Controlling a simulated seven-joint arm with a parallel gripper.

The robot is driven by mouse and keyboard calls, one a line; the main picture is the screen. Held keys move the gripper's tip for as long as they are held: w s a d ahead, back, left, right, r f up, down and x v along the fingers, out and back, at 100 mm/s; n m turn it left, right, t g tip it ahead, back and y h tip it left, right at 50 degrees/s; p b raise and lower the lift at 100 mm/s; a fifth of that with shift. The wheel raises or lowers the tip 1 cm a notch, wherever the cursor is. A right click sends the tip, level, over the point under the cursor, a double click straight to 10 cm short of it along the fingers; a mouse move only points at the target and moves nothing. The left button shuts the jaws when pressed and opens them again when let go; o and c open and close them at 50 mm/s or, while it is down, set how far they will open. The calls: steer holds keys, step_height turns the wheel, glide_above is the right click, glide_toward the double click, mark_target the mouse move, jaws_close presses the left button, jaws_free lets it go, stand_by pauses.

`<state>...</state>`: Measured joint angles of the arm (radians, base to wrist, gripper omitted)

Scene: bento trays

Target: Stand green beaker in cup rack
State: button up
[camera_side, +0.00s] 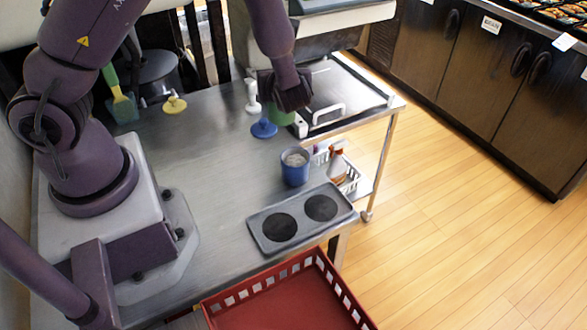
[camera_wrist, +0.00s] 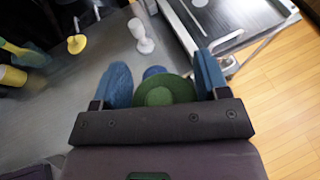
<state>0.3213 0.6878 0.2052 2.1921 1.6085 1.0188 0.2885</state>
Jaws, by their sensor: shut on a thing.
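The green beaker (camera_side: 280,116) is at the back right of the steel table, just below my gripper (camera_side: 294,104), which hides much of it. In the wrist view the beaker (camera_wrist: 167,90) shows as a green round shape between the two blue fingers of my gripper (camera_wrist: 163,80), which is shut on it. I cannot tell whether its base touches the table. The cup rack (camera_side: 258,245) is a grey tray with two dark round recesses near the table's front right edge, apart from my gripper. Both recesses look empty.
A blue cup (camera_side: 295,172) stands behind the rack. A blue round-based piece (camera_side: 264,128), a white one (camera_side: 252,106) and a yellow one (camera_side: 174,105) stand farther back. A red crate (camera_side: 290,292) is in front, and a white basket (camera_side: 350,178) is at right.

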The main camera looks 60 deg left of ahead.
steer(key=d+f+m+t+h, duration=0.1)
steer(key=d+m+t+h, duration=0.6)
steer(key=d, duration=1.2)
steer(key=shift+m+y, duration=0.5)
steer(key=shift+s+d+f, duration=0.1)
steer(key=shift+s+f, duration=0.05)
steer(key=shift+f, duration=4)
steer(key=shift+f, duration=0.1)
steer(key=o, duration=1.2)
